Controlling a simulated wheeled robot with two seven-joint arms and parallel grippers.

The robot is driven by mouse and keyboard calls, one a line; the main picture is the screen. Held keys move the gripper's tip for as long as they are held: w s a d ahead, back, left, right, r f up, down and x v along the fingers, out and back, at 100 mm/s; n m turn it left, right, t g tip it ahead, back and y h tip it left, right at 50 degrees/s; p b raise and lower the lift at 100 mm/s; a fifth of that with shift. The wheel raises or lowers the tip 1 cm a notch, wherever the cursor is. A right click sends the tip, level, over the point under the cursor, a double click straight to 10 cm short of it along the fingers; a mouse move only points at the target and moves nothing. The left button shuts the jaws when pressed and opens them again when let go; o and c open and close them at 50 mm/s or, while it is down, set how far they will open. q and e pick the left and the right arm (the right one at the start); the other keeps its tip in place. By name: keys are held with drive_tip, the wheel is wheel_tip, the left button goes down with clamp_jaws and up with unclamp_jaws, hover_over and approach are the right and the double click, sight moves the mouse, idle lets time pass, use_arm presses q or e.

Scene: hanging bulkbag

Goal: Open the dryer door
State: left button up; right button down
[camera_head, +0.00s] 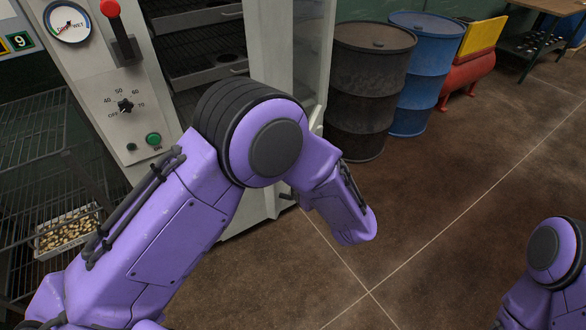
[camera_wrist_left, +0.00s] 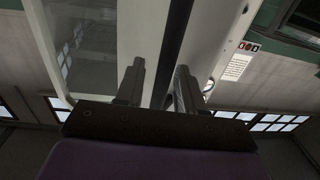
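The dryer is a pale cabinet (camera_head: 80,85) at the upper left of the head view. Dark shelves show inside, so its front is at least partly open. The white-framed door with a glass pane (camera_head: 311,50) stands at the right side of the opening. My purple left arm hides its lower part, and my left gripper cannot be made out there. In the left wrist view, my left gripper (camera_wrist_left: 158,85) has its fingers apart, with a dark bar (camera_wrist_left: 175,40) running between them in front of a white panel. Contact is unclear. My right gripper is out of view.
A black drum (camera_head: 365,85) and a blue drum (camera_head: 412,75) stand right of the door, with a red tank (camera_head: 468,82) beyond. A wire rack (camera_head: 30,150) with a tray (camera_head: 68,232) is at left. The brown floor at right is clear.

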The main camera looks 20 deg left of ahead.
use_arm(q)
drive_tip(key=s+d+r, duration=0.2)
drive_tip(key=s+r, duration=0.4)
drive_tip(key=s+d+r, duration=0.2)
drive_tip(key=s+r, duration=0.5)
drive_tip(key=shift+d, duration=0.25)
